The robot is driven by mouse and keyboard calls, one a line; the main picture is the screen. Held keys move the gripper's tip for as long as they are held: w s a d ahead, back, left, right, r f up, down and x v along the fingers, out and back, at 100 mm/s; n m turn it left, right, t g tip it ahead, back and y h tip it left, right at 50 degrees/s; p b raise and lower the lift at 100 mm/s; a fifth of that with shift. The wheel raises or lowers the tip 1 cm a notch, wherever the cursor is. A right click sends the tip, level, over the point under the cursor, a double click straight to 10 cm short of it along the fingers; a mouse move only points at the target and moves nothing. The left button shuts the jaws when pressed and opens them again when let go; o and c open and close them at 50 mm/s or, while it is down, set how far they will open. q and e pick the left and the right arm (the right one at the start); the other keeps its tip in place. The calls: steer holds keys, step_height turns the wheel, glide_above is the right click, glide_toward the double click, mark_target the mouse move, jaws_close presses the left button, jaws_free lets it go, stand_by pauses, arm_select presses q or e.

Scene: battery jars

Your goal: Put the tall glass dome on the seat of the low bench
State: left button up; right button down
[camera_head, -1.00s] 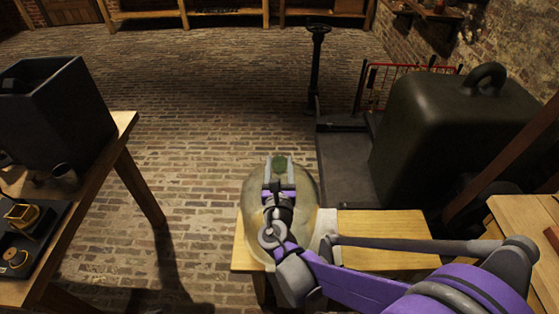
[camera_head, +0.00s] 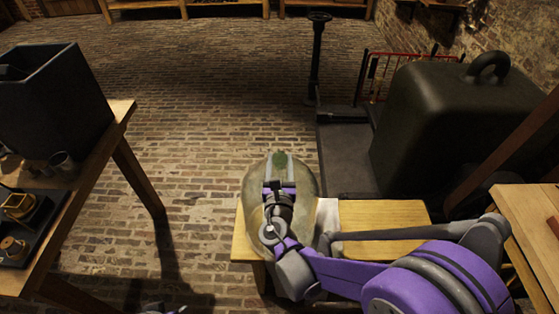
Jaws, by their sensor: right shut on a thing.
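The tall glass dome (camera_head: 309,200) is clear, with a green knob (camera_head: 280,161) on top. My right gripper (camera_head: 279,166) is shut on the knob from above. The dome is in front of the left part of the low bench's pale wooden seat (camera_head: 385,218) in the head view. I cannot tell whether its rim touches the seat; my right arm and the dome hide that part. A small grey and purple piece at the bottom edge seems to be my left gripper (camera_head: 163,309), its jaws not shown.
A wooden table (camera_head: 118,122) at left bears a dark open box (camera_head: 60,105), cups and a black tray with brass parts. A big dark weight with a ring handle (camera_head: 450,125) stands right, behind the bench. Another wooden table (camera_head: 530,215) is at right. Brick floor is clear between.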

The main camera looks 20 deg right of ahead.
steer(key=shift+f, duration=0.2)
steer(key=shift+c, duration=1.4)
jaws_free()
steer(key=shift+w, duration=0.1)
